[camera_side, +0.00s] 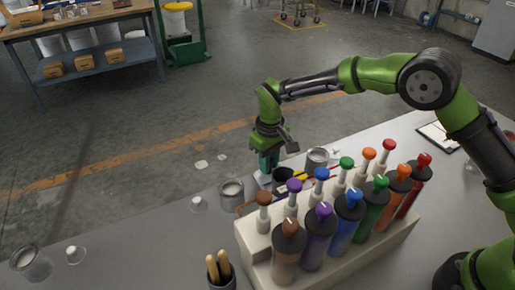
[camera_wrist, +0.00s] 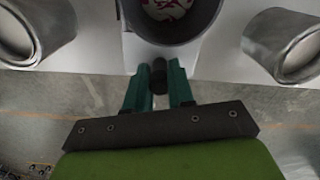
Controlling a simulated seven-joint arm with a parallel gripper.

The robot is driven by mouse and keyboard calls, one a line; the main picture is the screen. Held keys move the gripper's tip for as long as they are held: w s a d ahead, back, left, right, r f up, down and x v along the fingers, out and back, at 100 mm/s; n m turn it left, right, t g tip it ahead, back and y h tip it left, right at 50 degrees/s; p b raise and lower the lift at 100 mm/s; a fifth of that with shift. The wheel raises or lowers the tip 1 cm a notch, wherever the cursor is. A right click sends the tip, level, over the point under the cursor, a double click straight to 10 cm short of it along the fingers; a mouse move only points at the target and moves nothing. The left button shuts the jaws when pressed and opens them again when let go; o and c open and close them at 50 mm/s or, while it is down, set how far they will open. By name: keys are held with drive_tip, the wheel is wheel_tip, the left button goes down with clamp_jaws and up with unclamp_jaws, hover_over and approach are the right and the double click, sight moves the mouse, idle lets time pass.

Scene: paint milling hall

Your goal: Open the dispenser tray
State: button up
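The dispenser (camera_side: 375,245) is a pale stepped block holding coloured bottles with knobs in two rows. Behind it, a dark cup (camera_side: 283,176) stands on a light tray (camera_side: 262,180). In the wrist view the cup (camera_wrist: 128,22) holds something red and white, and the white tray (camera_wrist: 130,58) has a dark round knob (camera_wrist: 159,78) on its near edge. My gripper (camera_side: 268,163) points down at the tray's far side. In the wrist view its teal fingers (camera_wrist: 160,70) stand on both sides of the knob, very close. I cannot tell whether they touch it.
Grey metal cans (camera_side: 231,194) and (camera_side: 317,158) stand on either side of the tray. A cup with wooden handles (camera_side: 220,272), another can (camera_side: 32,264) and small white-based items (camera_side: 198,205) are on the light table (camera_side: 130,255). Open floor lies beyond the table edge.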

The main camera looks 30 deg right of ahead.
drive_tip(key=o, duration=0.4)
wheel_tip(320, 180, up, 17)
idle(0.5)
